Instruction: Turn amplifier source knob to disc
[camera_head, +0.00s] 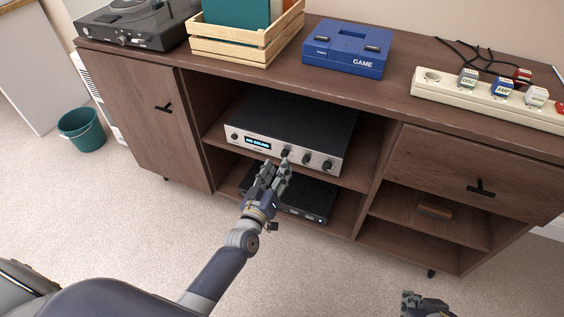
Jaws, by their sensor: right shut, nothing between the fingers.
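The amplifier (300,121) is a black box with a silver front, on the upper middle shelf of the cabinet. Its lit blue display (257,143) seems to read "NO SOUND". Three dark knobs line the right of its front: a left one (286,154), a middle one (307,159) and a right one (327,165). Their labels are too small to read. My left gripper (275,168) is right before the front, just below the left knob; whether it touches is unclear. Its finger gap is hard to judge. My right gripper (410,299) is shut and empty, low at the bottom edge.
A black device (308,203) sits on the shelf below. On top of the cabinet (400,59) are a turntable (135,22), a wooden crate (232,46), a blue game console (347,48) and a power strip (440,92) with labelled plugs. The carpet in front is clear.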

